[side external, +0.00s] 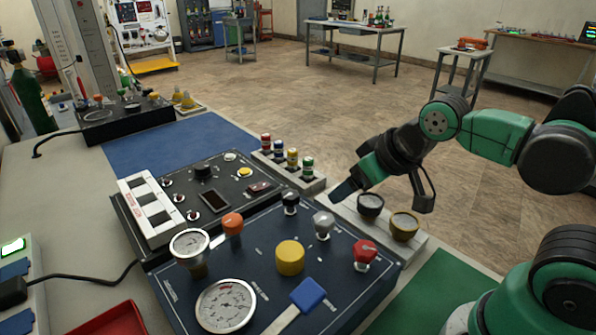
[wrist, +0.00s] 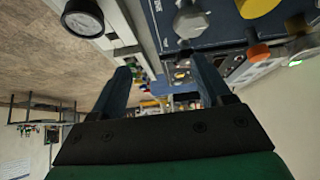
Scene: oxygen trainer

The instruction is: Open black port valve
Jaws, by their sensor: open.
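The black port valve, a small black knob (side external: 290,201) on a pale stem, stands at the back edge of the dark blue trainer panel (side external: 262,222) in the side view. A grey knob (side external: 323,222) stands just right of it and also shows in the wrist view (wrist: 190,22). My gripper (side external: 343,190) is right of the black knob, above the panel's back right edge and apart from it. In the wrist view my gripper (wrist: 161,70) has its two fingers spread with nothing held between them. I cannot clearly pick out the black knob there.
On the panel stand an orange knob (side external: 232,222), a yellow knob (side external: 290,257), a red knob (side external: 365,252), a blue lever (side external: 308,294) and gauges. Several coloured cylinders (side external: 292,158) stand in a rack behind. Two round gauges (side external: 404,226) sit on a strip below my wrist.

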